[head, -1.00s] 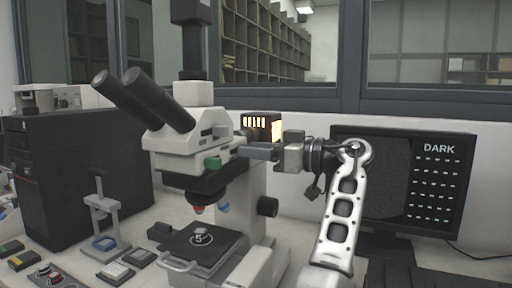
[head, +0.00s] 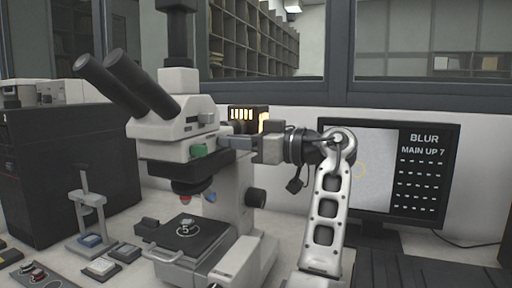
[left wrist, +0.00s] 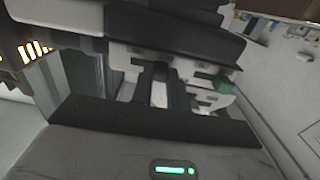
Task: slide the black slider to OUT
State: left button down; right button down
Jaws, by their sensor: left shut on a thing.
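The white microscope (head: 160,128) stands left of centre, with a green part (head: 198,151) on its side, which also shows in the left wrist view (left wrist: 222,84). My left gripper (head: 226,142) reaches in from the right, its fingers at the side of the microscope head just right of the green part. It is shut on a small part there, which I take to be the black slider; the fingers hide most of it. In the left wrist view the dark fingers (left wrist: 160,85) point at the head. No OUT marking is readable. My right gripper is not in view.
A lamp housing with glowing slots (head: 243,115) sits just behind my left gripper. The monitor (head: 425,195) at the right reads BLUR and MAIN UP 7. The stage (head: 190,238) carries a sample marked 5. A black cabinet (head: 70,165) stands at the left.

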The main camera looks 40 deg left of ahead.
pick_arm(q)
jog(key=shift+s, duration=0.15)
jog(key=c, duration=1.4)
grip_release()
jog(key=shift+s, duration=0.1)
jog(key=shift+o, duration=0.2)
jog(key=shift+d, duration=0.1)
jog(key=b+v, duration=0.1)
jog(key=v, duration=1.5)
jog(key=shift+b, duration=0.4)
